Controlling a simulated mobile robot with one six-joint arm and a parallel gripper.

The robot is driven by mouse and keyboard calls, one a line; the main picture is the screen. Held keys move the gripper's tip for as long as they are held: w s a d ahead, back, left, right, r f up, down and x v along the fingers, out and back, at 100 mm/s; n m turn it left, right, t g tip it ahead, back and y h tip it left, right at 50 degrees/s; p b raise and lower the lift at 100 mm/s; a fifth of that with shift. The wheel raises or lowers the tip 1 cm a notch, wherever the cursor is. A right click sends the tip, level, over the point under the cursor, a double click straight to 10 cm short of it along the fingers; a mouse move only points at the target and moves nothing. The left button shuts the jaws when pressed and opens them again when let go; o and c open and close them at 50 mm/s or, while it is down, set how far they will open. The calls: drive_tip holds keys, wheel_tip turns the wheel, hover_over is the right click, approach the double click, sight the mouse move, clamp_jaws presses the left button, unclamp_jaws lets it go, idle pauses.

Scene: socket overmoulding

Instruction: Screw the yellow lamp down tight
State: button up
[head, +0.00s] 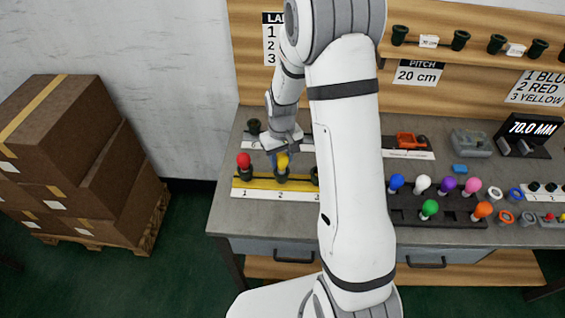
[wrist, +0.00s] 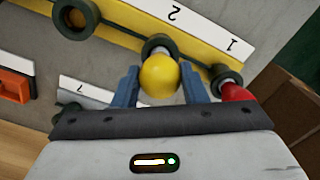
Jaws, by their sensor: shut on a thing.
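The yellow lamp (head: 282,160) stands at position 2 of the yellow strip on the bench, in a dark round socket (head: 282,176). In the wrist view the yellow lamp (wrist: 159,74) sits between the two blue fingers of my gripper (wrist: 158,84), with the socket (wrist: 158,45) just beyond it. My gripper (head: 282,157) is shut on the lamp. Its thread and how deep it sits are hidden. A red lamp (head: 243,160) stands at position 1, close to my finger in the wrist view (wrist: 235,92). An empty socket (wrist: 76,17) is at position 3.
The yellow strip (head: 262,183) has a white numbered front edge. A dark tray (head: 450,211) of coloured lamps is right of my arm. Coloured rings (head: 505,217), an orange tool (head: 406,140) and a display reading 70.0 MM (head: 531,128) lie further right. Boxes (head: 75,150) stand left of the bench.

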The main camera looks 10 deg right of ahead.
idle(0.3)
drive_tip(key=m+b, duration=0.1)
drive_tip(key=m, duration=0.3)
drive_tip(key=shift+m, duration=0.3)
drive_tip(key=shift+f+m, duration=0.1)
drive_tip(key=shift+m, duration=0.3)
drive_tip(key=m+b, duration=0.1)
drive_tip(key=m, duration=0.2)
drive_tip(key=shift+m, duration=1.5)
drive_tip(key=shift+m+b, duration=0.4)
drive_tip(key=shift+m, duration=0.8)
